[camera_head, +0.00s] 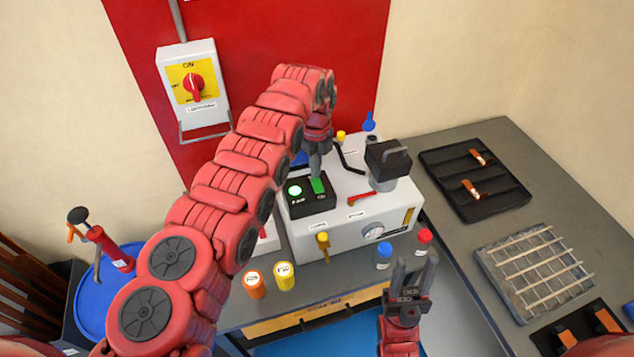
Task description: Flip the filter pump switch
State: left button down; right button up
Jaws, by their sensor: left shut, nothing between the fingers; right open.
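The pump unit (390,217) is a pale box on the grey bench, with a black switch panel (304,206) on its top left. The panel has a lit green round lamp (295,191) and a green switch (318,186). My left gripper (316,172) is shut and points down at the green switch, at or just above it; I cannot tell whether they touch. The arm hides part of the bench and wall behind it. My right gripper (411,271) is open and empty, in front of the bench's front edge, pointing up.
A black-topped part (388,160) and a red lever (362,198) stand on the unit. Orange (254,284) and yellow (285,276) containers and blue- and red-capped bottles (424,241) line the front. A wall switch (193,85) hangs behind. A black tray (505,196) and a rack (536,268) lie right.

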aim_at(316, 180)
pick_arm(q)
jog(key=shift+f+b, duration=0.8)
jog(key=shift+f, duration=0.2)
dwell(0.7)
jog(key=shift+r, duration=1.25)
notch_tip(316, 180, up, 2)
jog(key=shift+r, duration=0.15)
jog(key=shift+r+p, duration=0.55)
jog(key=shift+r, duration=0.6)
